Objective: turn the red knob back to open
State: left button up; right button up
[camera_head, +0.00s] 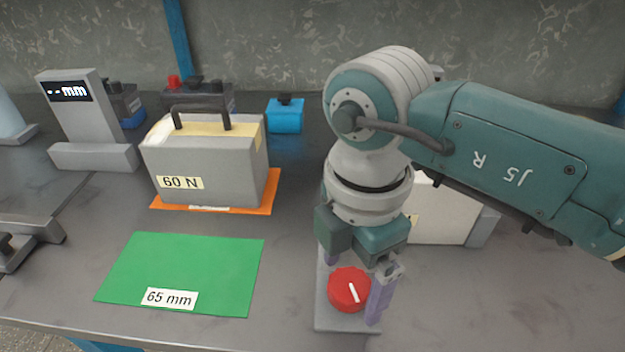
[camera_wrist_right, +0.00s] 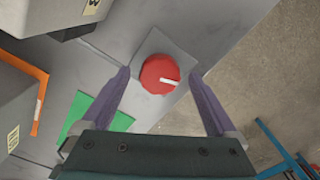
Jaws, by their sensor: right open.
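The red knob (camera_head: 349,289) has a white pointer line and sits on a grey base plate (camera_head: 336,319) near the table's front edge. In the head view the line slants from upper left to lower right. In the right wrist view the knob (camera_wrist_right: 160,75) lies ahead, between the fingertips, with its line pointing right. My right gripper (camera_head: 354,279) is open, with one purple finger on each side of the knob. In the wrist view (camera_wrist_right: 160,80) gaps show between both fingers and the knob. My left gripper is not in view.
A grey box labelled 60 N (camera_head: 204,160) stands on an orange mat (camera_head: 272,190). A green mat labelled 65 mm (camera_head: 185,270) lies left of the knob. A white box (camera_head: 440,215) stands behind my right arm. A mm display (camera_head: 80,115) and a blue block (camera_head: 285,117) are farther back.

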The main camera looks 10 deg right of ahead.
jog(key=shift+f, duration=0.25)
jog(key=c, duration=1.4)
